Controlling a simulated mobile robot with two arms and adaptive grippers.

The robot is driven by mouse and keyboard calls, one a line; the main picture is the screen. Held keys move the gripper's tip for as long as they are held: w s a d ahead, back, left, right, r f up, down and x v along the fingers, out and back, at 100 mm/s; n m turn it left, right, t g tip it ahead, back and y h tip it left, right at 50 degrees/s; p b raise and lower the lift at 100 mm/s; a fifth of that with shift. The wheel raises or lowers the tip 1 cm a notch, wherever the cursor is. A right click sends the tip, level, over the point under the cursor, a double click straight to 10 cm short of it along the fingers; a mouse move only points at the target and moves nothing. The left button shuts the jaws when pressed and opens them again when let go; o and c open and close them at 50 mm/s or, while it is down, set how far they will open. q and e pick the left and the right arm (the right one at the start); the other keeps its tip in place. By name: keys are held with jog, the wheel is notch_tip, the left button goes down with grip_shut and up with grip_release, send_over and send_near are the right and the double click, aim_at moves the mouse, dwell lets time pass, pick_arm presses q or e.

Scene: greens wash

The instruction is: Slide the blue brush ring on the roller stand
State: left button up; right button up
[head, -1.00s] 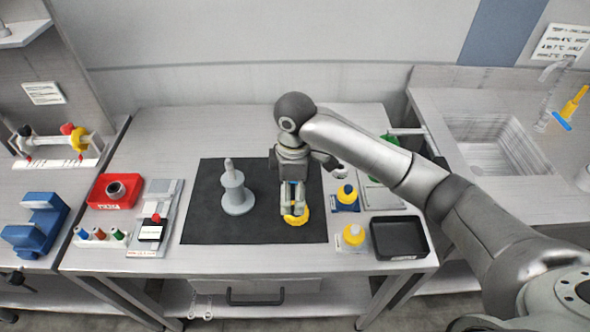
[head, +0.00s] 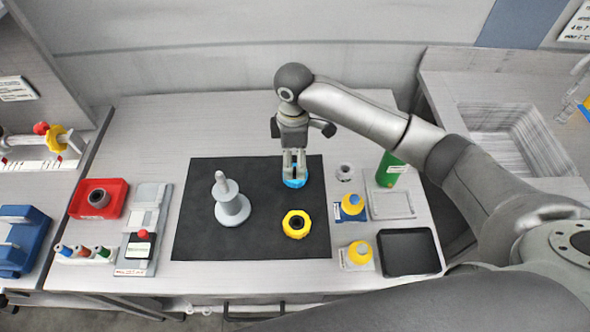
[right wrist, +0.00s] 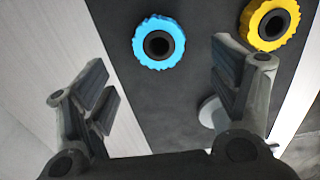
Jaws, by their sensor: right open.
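The blue brush ring (head: 296,183) lies flat on the black mat, towards its back right. Its dark centre hole faces up in the right wrist view (right wrist: 142,46). My right gripper (head: 294,166) points down at the ring in the head view, partly covering it. In the right wrist view its fingers (right wrist: 158,82) are spread wide with nothing between them, and the ring shows beyond them. The grey roller stand (head: 231,206), a round base with an upright post, stands bare on the mat to the left. My left gripper is not in view.
A yellow ring (head: 287,229) lies on the mat in front of the blue one. A red holder (head: 80,203) is at the left. The mat's front left is clear.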

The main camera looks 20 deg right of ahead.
aim_at(295, 171)
jog(key=shift+s+f, duration=0.2)
jog(key=shift+f, duration=0.45)
jog(key=f+p, duration=0.1)
jog(key=f, duration=0.1)
jog(key=f+p, duration=0.1)
jog(key=f, duration=0.1)
jog(key=shift+w+d+f, duration=0.15)
jog(key=shift+w+f, duration=0.05)
jog(key=shift+f, duration=0.5)
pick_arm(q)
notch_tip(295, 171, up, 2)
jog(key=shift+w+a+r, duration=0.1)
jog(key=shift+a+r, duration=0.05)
pick_arm(e)
jog(key=shift+c, duration=1)
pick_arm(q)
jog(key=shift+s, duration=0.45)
pick_arm(e)
jog(key=c, duration=0.9)
